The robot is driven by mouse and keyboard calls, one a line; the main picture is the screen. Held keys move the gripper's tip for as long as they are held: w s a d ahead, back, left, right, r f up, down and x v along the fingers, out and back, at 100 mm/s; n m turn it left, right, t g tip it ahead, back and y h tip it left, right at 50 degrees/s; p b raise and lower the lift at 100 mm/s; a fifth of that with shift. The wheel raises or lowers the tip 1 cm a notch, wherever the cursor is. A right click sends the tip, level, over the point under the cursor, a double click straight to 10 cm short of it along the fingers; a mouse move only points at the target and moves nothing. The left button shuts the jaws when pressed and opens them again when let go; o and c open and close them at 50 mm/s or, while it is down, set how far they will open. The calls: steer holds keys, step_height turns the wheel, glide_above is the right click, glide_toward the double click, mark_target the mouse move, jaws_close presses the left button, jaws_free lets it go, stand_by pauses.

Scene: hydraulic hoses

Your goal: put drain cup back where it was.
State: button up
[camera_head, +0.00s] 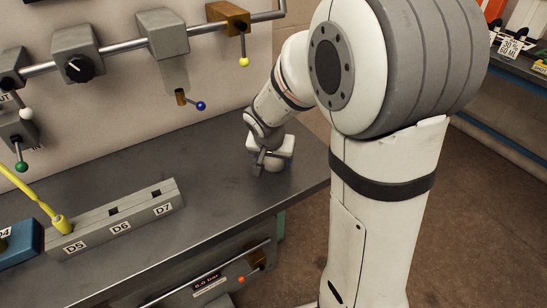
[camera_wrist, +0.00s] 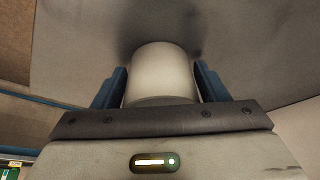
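The drain cup (camera_wrist: 162,75) is a pale, rounded cup in the middle of the wrist view, between the two blue fingers of my gripper (camera_wrist: 162,82). A finger lies close along each side of it. I cannot tell whether they press on it or leave a thin gap. In the head view my gripper (camera_head: 265,160) is low over the right end of the grey bench. A small pale part of the cup (camera_head: 274,167) shows under it, at or just above the bench top. The gripper hides most of the cup there.
The grey bench (camera_head: 225,180) is bare around my gripper. A grey block labelled D5, D6, D7 (camera_head: 120,217) stands at the left, with a yellow hose (camera_head: 38,200) at its D5 end. Valves on a pipe (camera_head: 120,50) line the wall behind. The bench's right edge is near.

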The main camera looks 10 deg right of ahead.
steer(key=o, duration=0.3)
steer(key=shift+a+r, duration=0.1)
steer(key=shift+r, duration=0.5)
steer(key=p+v, duration=0.1)
steer(key=v, duration=0.9)
steer(key=s+d+f+n+g+y, duration=0.1)
steer(key=s+n, duration=0.4)
steer(key=s, duration=1.2)
steer(key=shift+d+g+y, duration=0.3)
steer(key=shift+d+y, duration=0.2)
steer(key=shift+d, duration=0.15)
steer(key=p+v, duration=0.4)
steer(key=shift+w, duration=0.35)
